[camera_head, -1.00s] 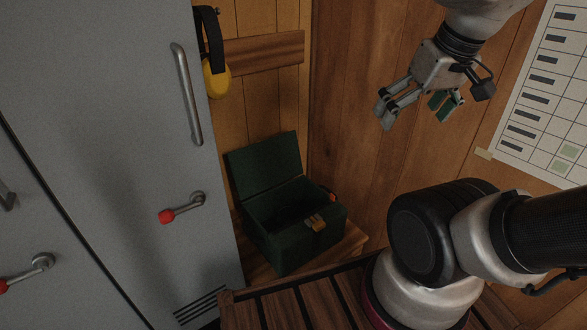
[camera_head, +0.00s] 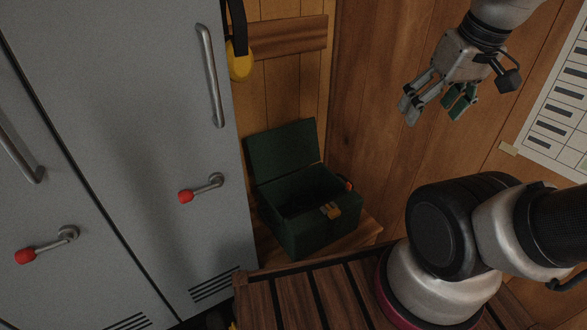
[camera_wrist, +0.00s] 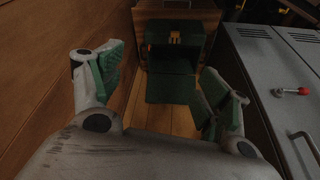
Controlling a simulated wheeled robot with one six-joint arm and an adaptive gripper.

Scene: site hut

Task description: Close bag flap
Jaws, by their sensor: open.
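A dark green bag (camera_head: 310,215) stands in the corner on a wooden surface. Its flap (camera_head: 283,150) is raised and leans back toward the wall, and the bag's mouth is open with a dark inside. A tan clasp (camera_head: 331,210) sits on its front rim. The bag (camera_wrist: 175,53) also shows in the wrist view at the top middle, with the flap (camera_wrist: 171,88) nearer to me. My gripper (camera_head: 436,110) is open and empty, up and to the right of the bag and well apart from it. Its green-padded fingers (camera_wrist: 166,92) are spread wide in the wrist view.
Grey lockers (camera_head: 120,150) with handles and red-tipped levers (camera_head: 200,188) stand left of the bag. A yellow ear defender (camera_head: 240,62) hangs above it from a wooden rail (camera_head: 285,38). A paper chart (camera_head: 565,110) is on the right wall. A slatted bench (camera_head: 300,300) is in front.

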